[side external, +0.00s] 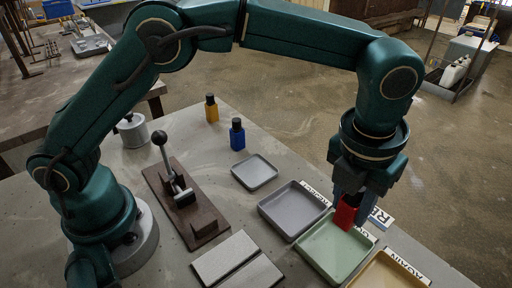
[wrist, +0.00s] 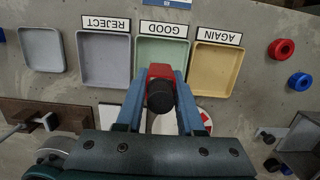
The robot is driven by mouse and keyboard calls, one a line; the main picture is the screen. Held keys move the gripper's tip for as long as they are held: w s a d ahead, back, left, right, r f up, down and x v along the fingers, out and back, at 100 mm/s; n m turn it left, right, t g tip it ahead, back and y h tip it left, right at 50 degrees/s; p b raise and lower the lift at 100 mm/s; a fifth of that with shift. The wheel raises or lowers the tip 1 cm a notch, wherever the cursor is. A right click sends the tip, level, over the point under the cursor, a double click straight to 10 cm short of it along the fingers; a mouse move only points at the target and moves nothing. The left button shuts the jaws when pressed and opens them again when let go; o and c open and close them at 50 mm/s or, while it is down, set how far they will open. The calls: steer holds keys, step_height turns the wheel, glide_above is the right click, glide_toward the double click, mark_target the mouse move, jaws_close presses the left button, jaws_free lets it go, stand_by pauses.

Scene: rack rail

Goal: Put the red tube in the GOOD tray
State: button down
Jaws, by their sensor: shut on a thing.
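The red tube with a black cap (wrist: 161,92) is between the two fingers of my gripper (wrist: 160,108) in the wrist view. In the side view its red body (side external: 346,212) shows below my gripper (side external: 349,200). The GOOD tray is pale green (side external: 330,262), between the grey REJECT tray (side external: 285,224) and the yellow AGAIN tray (side external: 385,277). In the side view the tube overlaps the green tray's far part. In the wrist view it overlaps the edge of the GOOD tray (wrist: 162,50) opposite its label. I cannot tell its exact height above the tray.
A small grey tray (side external: 255,172) lies beside the REJECT tray. A brown board with a lever clamp (side external: 205,222) and a grey slab (side external: 225,258) lie nearer my base.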

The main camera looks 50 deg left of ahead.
steer(key=shift+s+d+f, duration=0.15)
steer(key=shift+s+f, duration=0.1)
steer(key=shift+f, duration=3.3)
steer(key=shift+f, duration=0.25)
steer(key=shift+c, duration=2.2)
jaws_free()
steer(key=shift+r, duration=4)
